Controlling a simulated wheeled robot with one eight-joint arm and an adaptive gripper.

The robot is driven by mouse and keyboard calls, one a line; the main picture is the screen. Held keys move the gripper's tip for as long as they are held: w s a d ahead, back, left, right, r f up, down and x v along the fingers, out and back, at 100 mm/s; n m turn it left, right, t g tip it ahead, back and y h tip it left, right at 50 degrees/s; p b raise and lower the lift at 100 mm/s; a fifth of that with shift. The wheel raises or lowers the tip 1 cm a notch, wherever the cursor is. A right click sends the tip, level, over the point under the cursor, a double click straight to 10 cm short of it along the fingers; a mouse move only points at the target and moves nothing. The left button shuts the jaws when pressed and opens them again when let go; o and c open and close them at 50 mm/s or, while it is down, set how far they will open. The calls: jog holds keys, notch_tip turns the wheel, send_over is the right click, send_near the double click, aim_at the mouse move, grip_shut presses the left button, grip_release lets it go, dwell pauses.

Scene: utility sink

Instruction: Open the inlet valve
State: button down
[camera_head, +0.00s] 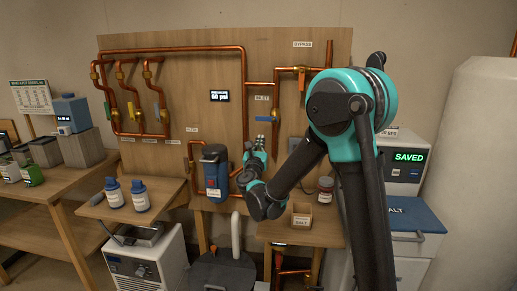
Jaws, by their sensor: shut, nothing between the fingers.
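The INLET label (262,98) is on the wooden panel, right of a vertical copper pipe. Just below the label is a small blue horizontal bar (263,119), which looks like the inlet valve's handle. My gripper (261,141) is just below this bar, fingers pointing up toward the panel. It is shut and holds nothing. At this size I cannot tell whether it touches the handle. The valve body and the pipe near it are partly hidden behind my gripper and arm.
A BYPASS valve with an orange handle (301,82) is up and to the right. Several coloured-handle valves and a pressure display (219,96) are at left. A blue filter housing (214,172) stands close left of my gripper.

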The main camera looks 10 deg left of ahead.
aim_at(267, 118)
jog(key=shift+w+r, duration=0.35)
jog(key=shift+r, duration=0.4)
jog(key=shift+w+r, duration=0.4)
jog(key=shift+r, duration=0.4)
jog(key=shift+w+r, duration=0.35)
jog(key=shift+r, duration=0.4)
